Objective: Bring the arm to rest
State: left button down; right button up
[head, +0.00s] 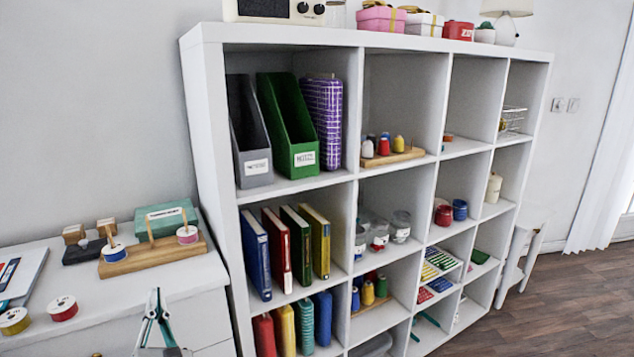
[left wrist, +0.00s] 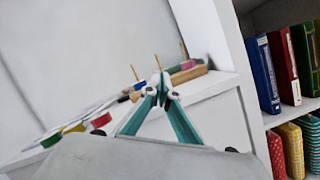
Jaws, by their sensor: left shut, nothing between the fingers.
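My left gripper (head: 156,293) shows at the bottom left of the head view, in front of the white cabinet (head: 190,310). Its teal-edged fingers are shut with nothing between them. In the left wrist view the fingertips (left wrist: 161,82) meet at a point, and the cabinet top lies beyond them. The left arm behind the gripper is mostly out of the head view. My right gripper is not in view.
A white cube shelf (head: 208,110) stands right of the cabinet, holding binders, jars and spools. On the cabinet are a wooden spool stand (head: 152,258), a teal box (head: 166,218), and loose ribbon rolls, one red (head: 63,308). Wooden floor (head: 560,300) is clear at right.

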pick_arm(q)
jog(key=s+d+f+m+h, duration=0.3)
jog(key=d+f+m+h, duration=0.3)
jog(key=m, duration=0.6)
jog(key=s+d+f+m+h, duration=0.3)
jog(key=d+f+m+h, duration=0.35)
jog(key=m, duration=0.55)
jog(key=s+f+m+g+p, duration=0.1)
jog(key=s+f+m+g, duration=0.3)
jog(key=s+f+m, duration=0.3)
jog(key=s+f+m+g, duration=0.4)
jog(key=s+f+m, duration=0.3)
jog(key=f, duration=0.8)
jog(key=shift+s+a+f+g+p, duration=0.2)
jog(key=shift+s+f+g+p, duration=0.15)
jog(key=shift+s, duration=0.4)
jog(key=shift+y, duration=0.25)
